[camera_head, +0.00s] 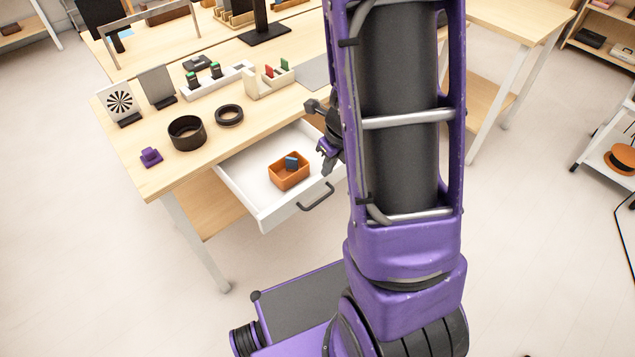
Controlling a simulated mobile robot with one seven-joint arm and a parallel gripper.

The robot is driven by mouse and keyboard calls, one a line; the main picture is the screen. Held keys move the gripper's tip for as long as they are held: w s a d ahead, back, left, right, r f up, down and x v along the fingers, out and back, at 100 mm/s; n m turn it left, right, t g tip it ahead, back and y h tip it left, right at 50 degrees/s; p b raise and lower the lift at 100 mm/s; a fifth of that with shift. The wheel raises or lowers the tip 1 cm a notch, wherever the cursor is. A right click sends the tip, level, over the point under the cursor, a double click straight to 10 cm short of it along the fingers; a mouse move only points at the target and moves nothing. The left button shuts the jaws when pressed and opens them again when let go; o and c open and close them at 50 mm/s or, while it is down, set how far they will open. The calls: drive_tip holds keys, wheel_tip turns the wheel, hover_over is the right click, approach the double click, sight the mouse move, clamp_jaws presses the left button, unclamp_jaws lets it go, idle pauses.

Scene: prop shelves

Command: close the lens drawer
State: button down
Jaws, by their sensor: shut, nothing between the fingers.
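The lens drawer (252,192) is a white drawer under the wooden table top, pulled out toward my base. A dark bar handle (316,197) is on its front. Inside lies a small orange-brown box (289,171) with a dark blue item (291,163) in it. My gripper (326,160) is shut and empty, above the right part of the drawer behind the handle. My arm hides the drawer's right end and part of my gripper, so I cannot tell whether it touches the drawer.
On the wooden table (172,170) stand a black cylinder (187,132), a black ring (229,115), a purple piece (151,157), a card with a radial pattern (119,103) and a white rack (217,82). Bare floor lies left of the table. A side table (510,20) stands at the right.

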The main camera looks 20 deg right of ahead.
sight(321, 188)
drive_tip(key=b+x, duration=0.5)
drive_tip(key=x, duration=0.5)
drive_tip(key=shift+s+f, duration=0.15)
drive_tip(key=shift+a, duration=0.1)
